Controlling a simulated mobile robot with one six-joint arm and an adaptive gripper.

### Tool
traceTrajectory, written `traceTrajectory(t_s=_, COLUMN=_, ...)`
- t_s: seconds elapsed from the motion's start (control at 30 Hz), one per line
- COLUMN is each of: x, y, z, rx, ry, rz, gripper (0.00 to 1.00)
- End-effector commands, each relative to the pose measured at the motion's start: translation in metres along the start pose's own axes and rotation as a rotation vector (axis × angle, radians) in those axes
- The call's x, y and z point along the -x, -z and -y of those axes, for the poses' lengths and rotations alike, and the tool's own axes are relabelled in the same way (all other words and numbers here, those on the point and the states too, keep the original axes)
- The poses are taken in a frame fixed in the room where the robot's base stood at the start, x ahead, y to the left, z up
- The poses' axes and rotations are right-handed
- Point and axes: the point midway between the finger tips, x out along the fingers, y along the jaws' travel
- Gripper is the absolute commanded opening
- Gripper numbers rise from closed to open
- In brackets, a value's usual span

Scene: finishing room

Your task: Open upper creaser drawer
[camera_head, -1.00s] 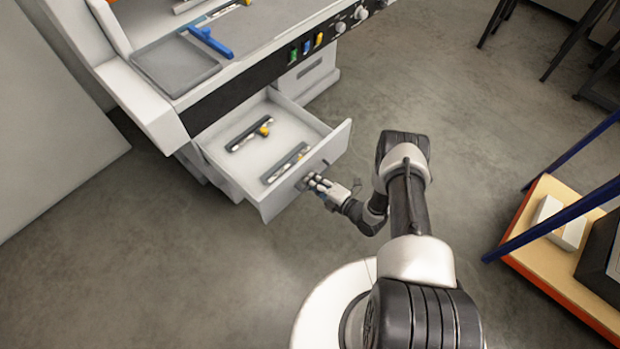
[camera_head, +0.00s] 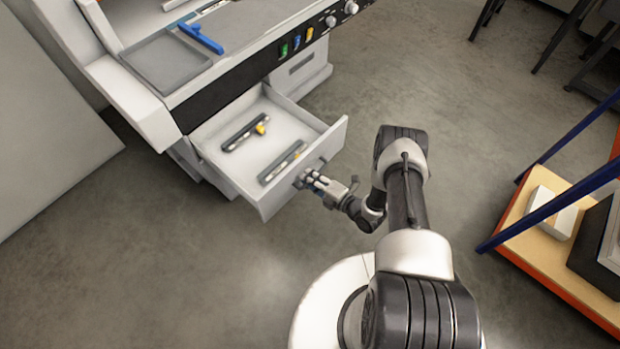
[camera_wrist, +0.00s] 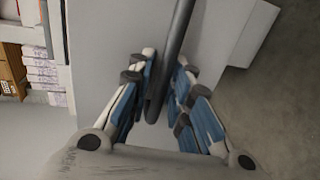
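The creaser (camera_head: 215,85) is a pale machine with a dark front panel at the upper left of the head view. Its drawer (camera_head: 228,178) stands well out from the body. My gripper (camera_head: 305,178) is at the outer face of the drawer front. In the wrist view the dark handle bar (camera_wrist: 174,60) runs between the blue-padded fingers, which are closed in around it. Finger contact is partly hidden.
A grey tray (camera_head: 165,62) and a blue tool (camera_head: 201,38) are on the creaser top. A wooden-topped cart (camera_head: 535,235) with blue posts and a white box (camera_head: 552,212) stands at the right. Dark stand legs (camera_head: 552,40) are at the upper right. Floor between is clear.

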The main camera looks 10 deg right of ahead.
Motion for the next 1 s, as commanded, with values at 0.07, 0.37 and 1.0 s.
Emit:
traceTrajectory(t_s=0.07, x=0.0, y=0.0, z=0.0, rx=0.0, ry=0.0, rz=0.0, gripper=0.18)
traceTrajectory(t_s=0.37, x=0.028, y=-0.002, z=0.001, rx=-0.004, ry=0.003, rz=0.006, gripper=0.18)
traceTrajectory(t_s=1.0, x=0.12, y=0.0, z=0.0, rx=0.0, ry=0.001, rz=0.001, gripper=0.18)
